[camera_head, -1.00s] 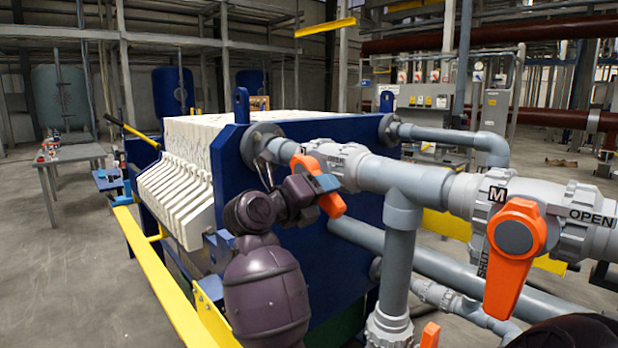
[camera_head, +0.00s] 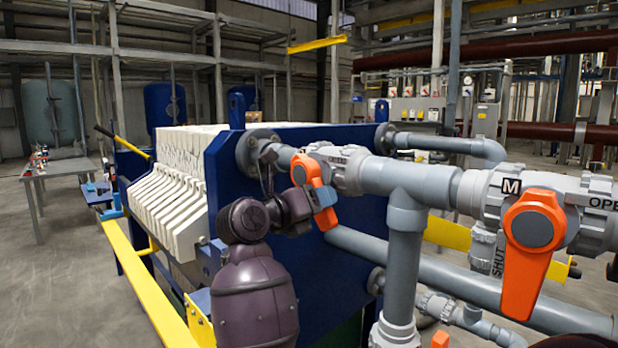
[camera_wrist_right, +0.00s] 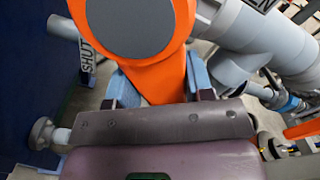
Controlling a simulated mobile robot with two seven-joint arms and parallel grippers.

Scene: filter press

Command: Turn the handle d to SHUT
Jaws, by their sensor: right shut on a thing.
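An orange valve handle (camera_head: 307,172) sits on the grey valve near the blue end plate. Its letter cannot be read here. It points down and slightly right. My right gripper (camera_head: 322,205) is shut on the lower part of this handle. In the right wrist view, the blue fingers of the gripper (camera_wrist_right: 163,85) lie on both sides of the orange handle (camera_wrist_right: 165,58). A SHUT label (camera_wrist_right: 86,55) shows to the left of the handle there. My left gripper is in neither view.
The filter press's blue end plate (camera_head: 345,275) stands behind my right arm, and a yellow rail (camera_head: 150,295) runs at the left.

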